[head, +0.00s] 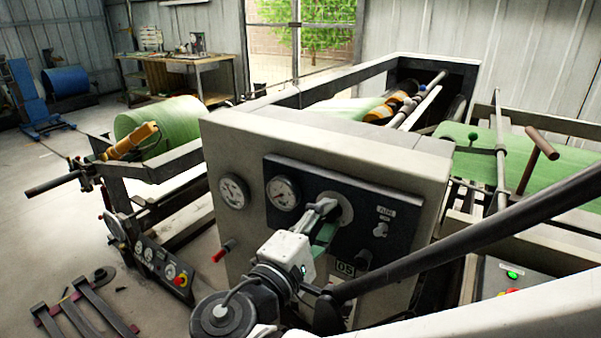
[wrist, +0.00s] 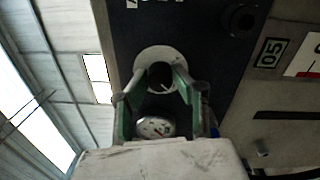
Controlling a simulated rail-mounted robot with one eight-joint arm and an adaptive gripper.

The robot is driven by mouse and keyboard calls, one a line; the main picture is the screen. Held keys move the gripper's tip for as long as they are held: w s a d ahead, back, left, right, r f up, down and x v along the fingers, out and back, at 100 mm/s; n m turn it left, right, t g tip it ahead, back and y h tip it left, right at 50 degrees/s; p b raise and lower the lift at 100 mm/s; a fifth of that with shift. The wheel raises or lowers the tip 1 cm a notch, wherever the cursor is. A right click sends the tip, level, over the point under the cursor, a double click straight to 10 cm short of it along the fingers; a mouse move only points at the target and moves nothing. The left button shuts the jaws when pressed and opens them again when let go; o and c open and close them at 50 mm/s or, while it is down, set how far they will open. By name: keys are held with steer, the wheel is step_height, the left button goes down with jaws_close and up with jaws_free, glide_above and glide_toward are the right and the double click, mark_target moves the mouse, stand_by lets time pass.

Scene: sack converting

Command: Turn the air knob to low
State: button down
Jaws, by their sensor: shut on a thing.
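A dark knob (wrist: 160,76) sits at the centre of a pale round plate (wrist: 146,57) on the dark control panel. I take it to be the air knob; a small label reading AIR (head: 386,212) is to the right of the plate in the head view. My gripper (head: 334,207) reaches the panel, and its two fingers close on the knob from both sides. The wrist view shows the fingertips (wrist: 161,78) around the knob, hiding part of it. The knob's pointer and any low mark are too dark and small to read.
Two gauges, one on the panel (head: 283,193) and one on the housing (head: 234,192), are left of the plate. A small switch (head: 380,230) and a black knob (head: 363,259) are right of it. A red-tipped lever (head: 224,250) sticks out at lower left.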

stand_by(0.5)
steer(key=c, duration=1.4)
jaws_free()
steer(key=shift+c, duration=0.2)
steer(key=v, duration=0.7)
steer(key=shift+s, duration=0.2)
steer(key=shift+a, duration=0.1)
